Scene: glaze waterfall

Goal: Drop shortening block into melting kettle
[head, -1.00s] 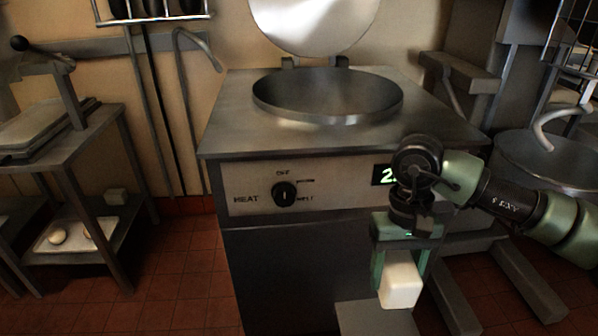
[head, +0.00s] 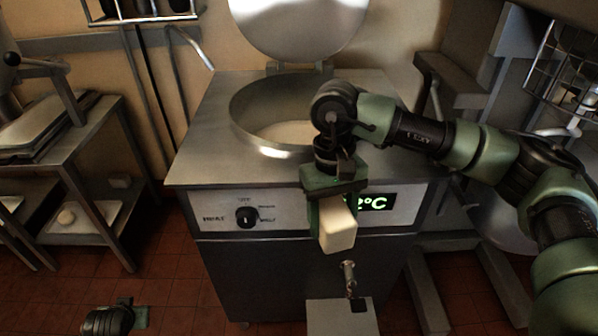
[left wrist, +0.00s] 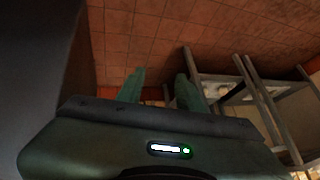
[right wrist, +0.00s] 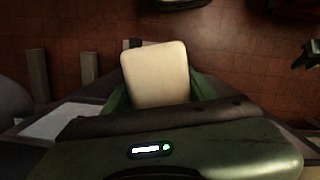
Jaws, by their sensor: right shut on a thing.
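The shortening block (head: 338,230) is a cream-white block. My right gripper (head: 332,205) is shut on it and holds it in front of the kettle cabinet, below rim height. The block (right wrist: 156,75) also shows between the fingers in the right wrist view. The melting kettle (head: 250,130) is a round steel bowl set in the cabinet top, with its round lid (head: 290,30) raised behind. Pale content (head: 292,130) shows inside; my right wrist covers part of the opening. In the left wrist view my left gripper (left wrist: 160,88) has its fingers apart with nothing between them.
A heat knob (head: 247,217) and a green temperature display (head: 372,203) are on the cabinet front. A tap (head: 348,274) juts out below, above a grey stand (head: 342,318). A shelf table (head: 75,125) stands at left. A wire basket (head: 565,65) hangs at right.

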